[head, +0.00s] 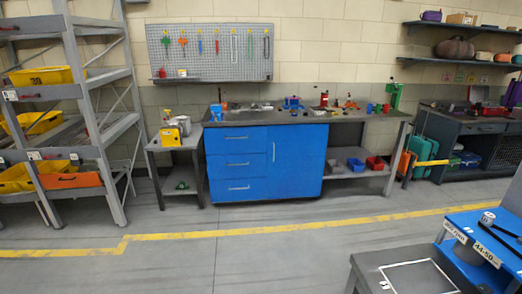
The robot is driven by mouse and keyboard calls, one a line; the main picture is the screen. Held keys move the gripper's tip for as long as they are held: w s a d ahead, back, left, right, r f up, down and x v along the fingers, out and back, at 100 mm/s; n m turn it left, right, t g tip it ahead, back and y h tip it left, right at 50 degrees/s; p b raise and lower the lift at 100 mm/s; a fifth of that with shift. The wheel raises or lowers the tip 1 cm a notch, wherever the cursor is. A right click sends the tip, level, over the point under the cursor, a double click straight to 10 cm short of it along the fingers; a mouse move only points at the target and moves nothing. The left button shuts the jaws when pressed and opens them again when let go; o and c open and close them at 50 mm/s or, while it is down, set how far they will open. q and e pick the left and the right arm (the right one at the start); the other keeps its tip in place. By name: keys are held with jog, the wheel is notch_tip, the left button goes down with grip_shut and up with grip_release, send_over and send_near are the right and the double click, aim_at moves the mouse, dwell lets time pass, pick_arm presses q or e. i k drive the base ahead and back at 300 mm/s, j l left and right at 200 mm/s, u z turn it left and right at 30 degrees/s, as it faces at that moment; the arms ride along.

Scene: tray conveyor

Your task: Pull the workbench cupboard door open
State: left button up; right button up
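The workbench (352,116) stands against the back wall, with a blue cabinet under its dark top. The cupboard door (298,165) is the right part of this cabinet and looks shut, flush with the front. Its thin vertical handle (274,152) is near the door's left edge. Blue drawers (237,172) with horizontal handles fill the left part and look shut. Neither of my grippers can be made out in the head view, and nothing touches the door.
Open grey floor (200,255) lies before the bench, crossed by a yellow line (300,226). A shelf rack (95,110) is at left, a small side table (175,146) beside the cabinet. A blue-topped table (485,240) and grey stand (365,268) occupy the near right.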

aim_at(296, 152)
jog(key=i, duration=1.9)
